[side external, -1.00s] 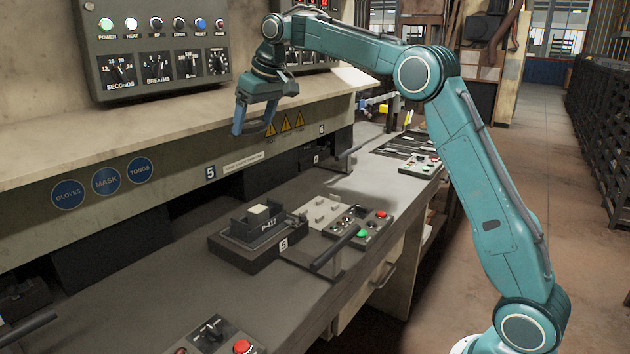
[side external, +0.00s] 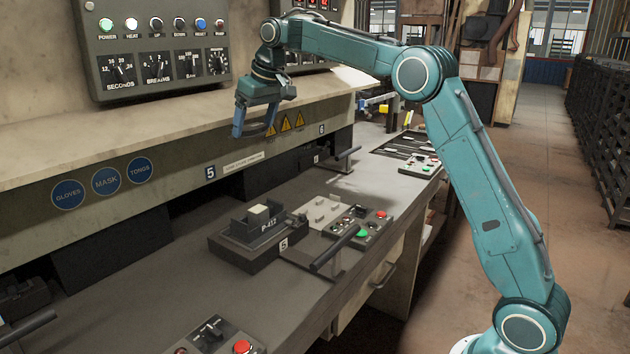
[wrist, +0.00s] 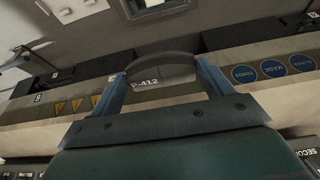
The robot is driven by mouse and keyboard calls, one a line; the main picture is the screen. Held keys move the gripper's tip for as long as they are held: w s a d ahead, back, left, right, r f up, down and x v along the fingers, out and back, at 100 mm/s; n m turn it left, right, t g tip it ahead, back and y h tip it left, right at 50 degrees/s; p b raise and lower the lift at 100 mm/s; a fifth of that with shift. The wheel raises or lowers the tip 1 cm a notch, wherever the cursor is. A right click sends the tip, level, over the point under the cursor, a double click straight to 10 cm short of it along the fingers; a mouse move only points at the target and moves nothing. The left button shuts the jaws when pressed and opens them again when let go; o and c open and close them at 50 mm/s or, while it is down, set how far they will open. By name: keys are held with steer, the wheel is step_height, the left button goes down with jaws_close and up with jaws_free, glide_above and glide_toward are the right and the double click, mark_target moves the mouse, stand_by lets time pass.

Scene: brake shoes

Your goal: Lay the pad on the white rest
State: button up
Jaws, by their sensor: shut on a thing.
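My gripper (side external: 256,122) hangs high in front of the press ledge, up and back from the bench fixture. It is shut on a dark curved pad (wrist: 163,60), which spans the two blue fingers in the wrist view. The lettering P-412 shows by the pad there. In the side view the pad is small and partly hidden by the fingers. A small white block (side external: 258,211), which looks like the white rest, sits on top of a dark fixture (side external: 252,243) on the bench. The fixture's front carries a P-number label and a 5. The pad is well clear of it.
A light plate with pegs (side external: 322,213) and a control box with red and green buttons (side external: 360,226) stand right of the fixture. A dark bar handle (side external: 336,250) juts out in front. The press ledge (side external: 180,150) overhangs the bench's back.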

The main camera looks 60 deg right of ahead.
steer(key=s+d+f+m+g+h, duration=0.1)
steer(key=d+f+m+g+h, duration=0.1)
steer(key=d+f+m, duration=0.6)
steer(key=s+d+f+m+g+h, duration=0.2)
steer(key=d+f+m, duration=0.6)
steer(key=f, duration=0.5)
steer(key=shift+d+m+h, duration=0.25)
steer(key=shift+m+h, duration=0.05)
steer(key=shift+m, duration=0.2)
steer(key=shift+f, duration=0.1)
steer(key=shift+f, duration=2.9)
steer(key=shift+f, duration=0.4)
steer(key=o, duration=1.1)
